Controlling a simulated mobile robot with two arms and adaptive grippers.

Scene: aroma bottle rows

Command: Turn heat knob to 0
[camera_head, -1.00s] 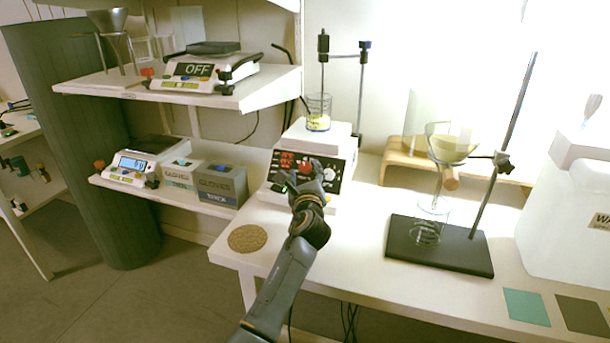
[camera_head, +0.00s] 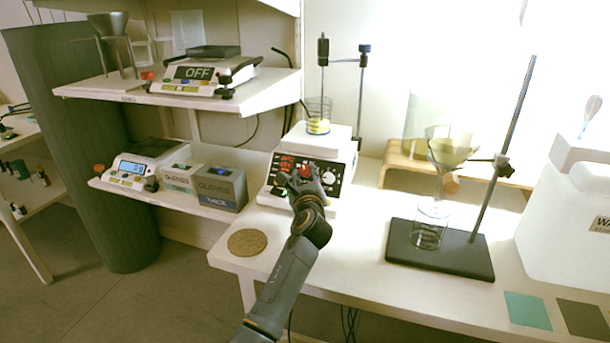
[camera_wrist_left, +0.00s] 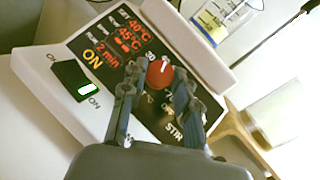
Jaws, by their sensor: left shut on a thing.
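The heat knob is a red dial with a white pointer line (camera_wrist_left: 160,72) on the black front panel of a white hot plate (camera_head: 318,143). In the left wrist view the panel reads ON, with red digits of 40°C and 45°C and a 2 min line. My left gripper (camera_head: 304,175) is at the panel, its fingers on either side of the red knob and shut on it. The fingers hide part of the dial's scale. A glass beaker with yellow content (camera_head: 318,122) stands on the hot plate. My right gripper is not in view.
A black rocker switch with a green light (camera_wrist_left: 80,88) is left of the knob. A cork mat (camera_head: 248,242) lies at the bench's left front. A stand with a black base (camera_head: 440,250) and glassware is on the right. Glove boxes (camera_head: 220,187) sit on the left shelf.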

